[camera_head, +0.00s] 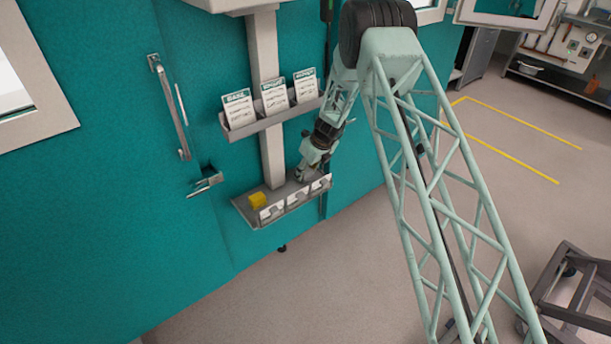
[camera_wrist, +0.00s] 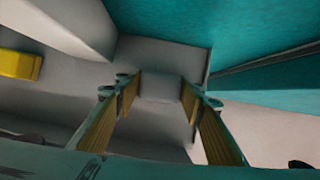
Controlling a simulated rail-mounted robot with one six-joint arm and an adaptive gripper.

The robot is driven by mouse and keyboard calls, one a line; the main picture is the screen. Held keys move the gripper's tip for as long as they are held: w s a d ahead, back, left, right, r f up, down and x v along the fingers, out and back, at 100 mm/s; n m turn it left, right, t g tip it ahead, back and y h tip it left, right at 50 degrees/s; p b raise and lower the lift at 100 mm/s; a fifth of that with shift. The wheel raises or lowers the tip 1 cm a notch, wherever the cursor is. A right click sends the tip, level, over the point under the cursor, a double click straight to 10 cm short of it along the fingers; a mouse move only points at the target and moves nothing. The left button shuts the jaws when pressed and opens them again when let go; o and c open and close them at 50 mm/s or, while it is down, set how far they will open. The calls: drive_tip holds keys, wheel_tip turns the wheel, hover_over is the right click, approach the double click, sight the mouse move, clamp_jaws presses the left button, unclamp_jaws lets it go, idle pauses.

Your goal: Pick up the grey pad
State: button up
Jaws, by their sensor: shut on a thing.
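The grey pad (camera_wrist: 160,88) shows in the wrist view as a pale grey block between the tips of my two fingers. My gripper (camera_wrist: 160,100) is shut on it, with a finger on each side. In the head view my gripper (camera_head: 302,176) points down at the right end of a small grey shelf tray (camera_head: 240,207). The pad cannot be made out there. I cannot tell whether the pad still touches the tray floor.
A yellow block (camera_head: 257,200) sits at the tray's left end; it also shows in the wrist view (camera_wrist: 20,65). A rack with several cards (camera_head: 238,105) hangs above the tray. A grey post (camera_head: 270,150) stands behind, against the teal wall (camera_head: 110,210).

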drive_tip(key=shift+r, duration=0.15)
drive_tip(key=shift+c, duration=0.2)
drive_tip(key=shift+r+p, duration=0.45)
drive_tip(key=shift+r, duration=0.45)
drive_tip(key=shift+r+p, duration=0.4)
drive_tip(key=shift+r, duration=0.55)
drive_tip(key=w+d+p, duration=0.1)
drive_tip(key=w+d, duration=0.1)
drive_tip(key=d, duration=1.6)
drive_tip(key=shift+f+p, duration=0.3)
drive_tip(key=shift+s, duration=0.1)
drive_tip(key=s+d+r+n+g+h, duration=0.1)
drive_tip(key=s+d+r+n+g, duration=0.1)
drive_tip(key=s+n, duration=0.7)
drive_tip(key=s+d+r+n+g+h, duration=0.1)
drive_tip(key=s+d+r+n+g, duration=0.2)
drive_tip(key=s+n, duration=0.6)
drive_tip(key=s+d+r+n+g+h, duration=0.1)
drive_tip(key=s+d+r+n, duration=0.4)
drive_tip(key=s, duration=0.8)
wheel_tip(320, 180, up, 3)
drive_tip(key=n+g, duration=0.1)
drive_tip(key=n, duration=0.3)
drive_tip(key=shift+s+d+g, duration=0.15)
drive_tip(key=shift+d+g, duration=0.1)
drive_tip(key=shift+g, duration=0.15)
